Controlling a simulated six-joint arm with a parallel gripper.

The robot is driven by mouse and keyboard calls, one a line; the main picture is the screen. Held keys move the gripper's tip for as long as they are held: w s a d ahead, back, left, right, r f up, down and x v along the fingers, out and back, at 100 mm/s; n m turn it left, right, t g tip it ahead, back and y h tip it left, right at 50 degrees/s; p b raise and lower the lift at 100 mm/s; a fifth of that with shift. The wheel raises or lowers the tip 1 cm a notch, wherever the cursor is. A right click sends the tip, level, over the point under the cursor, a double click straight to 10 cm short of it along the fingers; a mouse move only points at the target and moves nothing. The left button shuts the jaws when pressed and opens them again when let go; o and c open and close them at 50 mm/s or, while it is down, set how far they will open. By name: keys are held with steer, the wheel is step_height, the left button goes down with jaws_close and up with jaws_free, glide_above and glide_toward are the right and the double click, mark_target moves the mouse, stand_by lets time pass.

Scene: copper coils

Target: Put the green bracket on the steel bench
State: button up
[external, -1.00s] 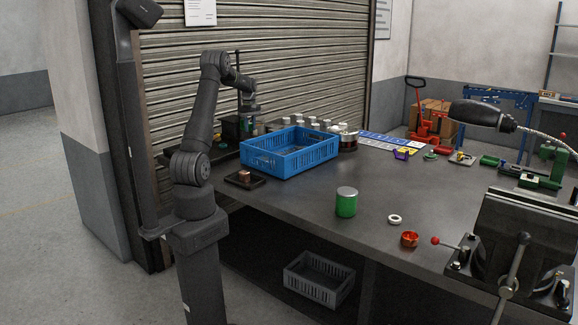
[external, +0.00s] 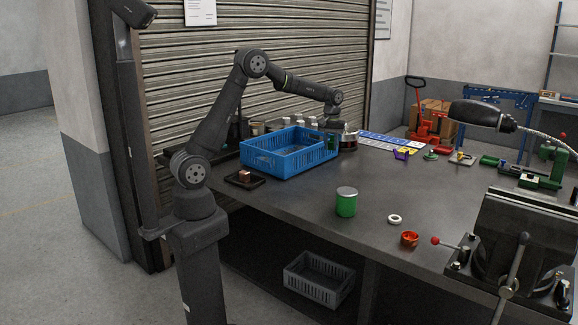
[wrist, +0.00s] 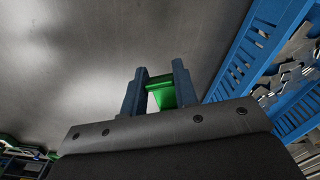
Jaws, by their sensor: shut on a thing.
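My gripper (external: 333,128) is at the right end of the blue crate, pointing down over the bench. In the wrist view my gripper (wrist: 157,88) has its two fingers closed on the green bracket (wrist: 161,94), which sits between them. In the external view the bracket is small and dark, and I cannot make out its shape. The steel bench (external: 290,200) is the wide grey top; its bare surface (wrist: 90,60) fills much of the wrist view. I cannot tell whether the bracket touches the bench.
The blue crate (external: 270,163) holds metal pieces; its wall (wrist: 255,50) is close on the right in the wrist view. The bench middle is clear.

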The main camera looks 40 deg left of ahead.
steer(key=s+d+m, duration=0.2)
steer(key=s+d, duration=0.3)
steer(key=d, duration=0.4)
steer(key=s+d+m, duration=0.2)
steer(key=s+d, duration=0.3)
steer(key=d, duration=0.3)
steer(key=f, duration=1.1)
steer(key=shift+w+d, duration=0.15)
steer(key=shift+d, duration=0.05)
steer(key=shift+f, duration=2.3)
steer(key=o, duration=1)
steer(key=shift+f, duration=0.1)
step_height(320, 180, up, 12)
